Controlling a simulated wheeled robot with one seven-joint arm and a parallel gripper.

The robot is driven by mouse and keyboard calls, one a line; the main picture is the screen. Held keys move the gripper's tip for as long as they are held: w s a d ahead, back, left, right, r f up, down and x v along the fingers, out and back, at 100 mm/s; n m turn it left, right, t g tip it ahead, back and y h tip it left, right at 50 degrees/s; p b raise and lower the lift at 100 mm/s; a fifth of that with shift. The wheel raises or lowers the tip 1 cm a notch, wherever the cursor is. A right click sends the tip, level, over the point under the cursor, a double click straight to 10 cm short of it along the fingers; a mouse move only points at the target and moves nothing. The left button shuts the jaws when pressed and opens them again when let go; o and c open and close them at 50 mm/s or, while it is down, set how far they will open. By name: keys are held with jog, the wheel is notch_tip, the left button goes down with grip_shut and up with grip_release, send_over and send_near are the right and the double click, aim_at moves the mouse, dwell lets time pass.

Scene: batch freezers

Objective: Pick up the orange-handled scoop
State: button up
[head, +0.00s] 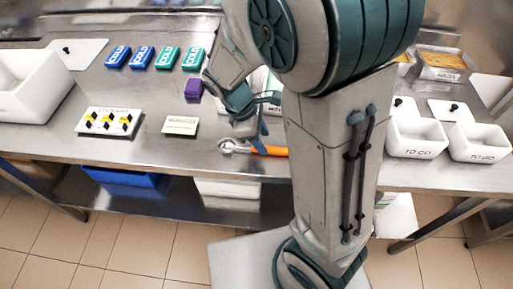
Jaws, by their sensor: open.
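The orange-handled scoop (272,151) lies on the steel table near its front edge. Its metal bowl end points left and its orange handle runs right, partly hidden behind my arm. My gripper (262,138) is just above the scoop, over the left part of the handle, with its fingers pointing down. It is open, and I cannot tell whether a finger touches the handle.
Blue and green COLD packs (142,57) stand in a row at the back. White TO GO tubs (416,137) stand right. A white bin (30,85) is far left.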

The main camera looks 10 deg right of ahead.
aim_at(268, 147)
jog(key=shift+x, duration=1.95)
jog(key=shift+w, duration=0.1)
grip_shut()
jog(key=shift+r, duration=0.15)
